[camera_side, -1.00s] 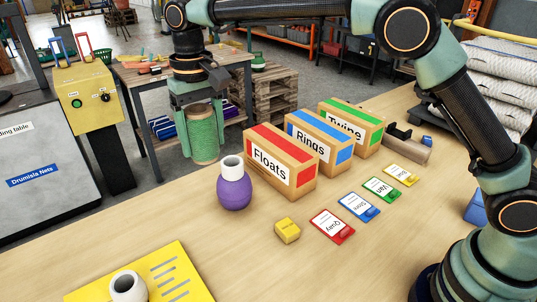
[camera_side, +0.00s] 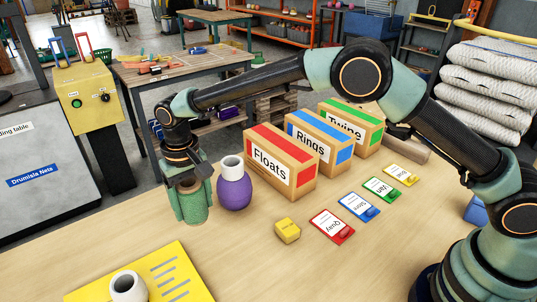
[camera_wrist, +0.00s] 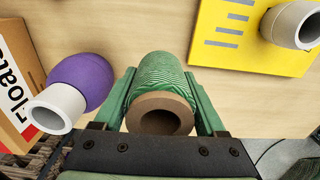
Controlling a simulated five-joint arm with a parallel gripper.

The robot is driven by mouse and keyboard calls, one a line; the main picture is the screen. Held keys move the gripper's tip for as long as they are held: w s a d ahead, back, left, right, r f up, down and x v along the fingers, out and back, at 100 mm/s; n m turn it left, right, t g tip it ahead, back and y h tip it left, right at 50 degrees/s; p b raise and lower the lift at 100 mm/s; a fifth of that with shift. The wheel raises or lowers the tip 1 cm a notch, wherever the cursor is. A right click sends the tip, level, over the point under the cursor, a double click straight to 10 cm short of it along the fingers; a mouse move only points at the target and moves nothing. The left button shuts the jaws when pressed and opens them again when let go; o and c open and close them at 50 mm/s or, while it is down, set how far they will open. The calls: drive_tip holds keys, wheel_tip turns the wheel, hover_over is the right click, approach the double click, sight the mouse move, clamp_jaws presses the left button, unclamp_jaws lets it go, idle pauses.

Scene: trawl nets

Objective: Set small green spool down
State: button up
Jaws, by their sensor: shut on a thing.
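The green spool (camera_side: 194,208) is wound with green twine on a brown cardboard core. My gripper (camera_side: 190,190) is shut around it, just left of the purple spool. In the wrist view the green spool (camera_wrist: 160,82) sits between my two green fingers, its open core end towards the camera. The spool is upright, low over the wooden table near its far left edge; I cannot tell whether its base touches the table. My fingers hide part of its sides.
A purple spool (camera_side: 234,190) with a white top stands close on the right. The Floats box (camera_side: 280,165), Rings box (camera_side: 318,142) and Twine box (camera_side: 350,128) stand behind. A yellow block (camera_side: 287,230) sits mid-table.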

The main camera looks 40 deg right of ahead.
drive_tip(key=shift+f, duration=2.9)
drive_tip(key=shift+f, duration=0.1)
drive_tip(key=o, duration=1.6)
